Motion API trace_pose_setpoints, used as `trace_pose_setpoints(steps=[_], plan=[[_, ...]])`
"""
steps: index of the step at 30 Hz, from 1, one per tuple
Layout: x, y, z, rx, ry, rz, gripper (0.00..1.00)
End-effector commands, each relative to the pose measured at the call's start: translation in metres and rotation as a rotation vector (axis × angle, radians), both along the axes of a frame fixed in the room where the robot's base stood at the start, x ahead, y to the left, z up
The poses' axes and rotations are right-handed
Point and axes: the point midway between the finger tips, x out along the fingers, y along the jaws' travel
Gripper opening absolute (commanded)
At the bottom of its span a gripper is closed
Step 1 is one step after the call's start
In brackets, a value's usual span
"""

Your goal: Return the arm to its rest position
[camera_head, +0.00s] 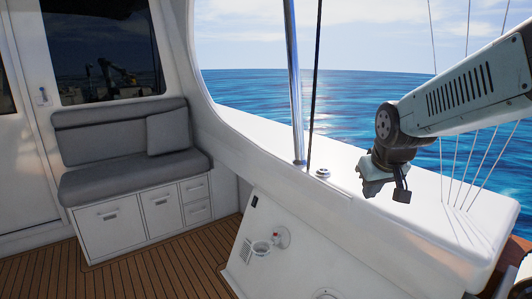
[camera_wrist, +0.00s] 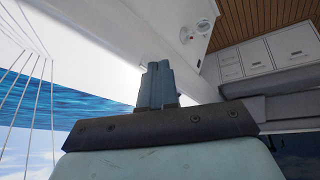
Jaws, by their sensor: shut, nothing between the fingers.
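My gripper (camera_head: 374,184) hangs at the end of my grey arm at the right of the head view, in front of the white side ledge (camera_head: 255,125). In the wrist view my gripper's fingers (camera_wrist: 158,85) stand together in the middle, shut, with nothing held. The gap between my gripper and the ledge cannot be judged from these views.
A white panel (camera_head: 310,262) with a round fitting (camera_head: 282,237) is at the bottom centre. A steel pole (camera_head: 294,90) and thin lines rise near the ledge. A grey cushioned bench (camera_head: 125,180) with drawers stands left. The wooden deck (camera_head: 165,275) is clear.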

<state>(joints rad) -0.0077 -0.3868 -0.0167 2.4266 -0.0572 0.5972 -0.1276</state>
Motion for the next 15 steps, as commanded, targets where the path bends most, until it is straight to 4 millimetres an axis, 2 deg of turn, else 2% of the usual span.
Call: trace_pose_setpoints(steps=[3, 9, 15], plan=[[-0.032, 0.002, 0.016, 0.025, -0.005, -0.032, 0.00], [-0.083, 0.007, 0.032, 0.066, 0.000, -0.082, 0.00], [-0.121, 0.009, 0.039, 0.095, 0.006, -0.118, 0.00]])
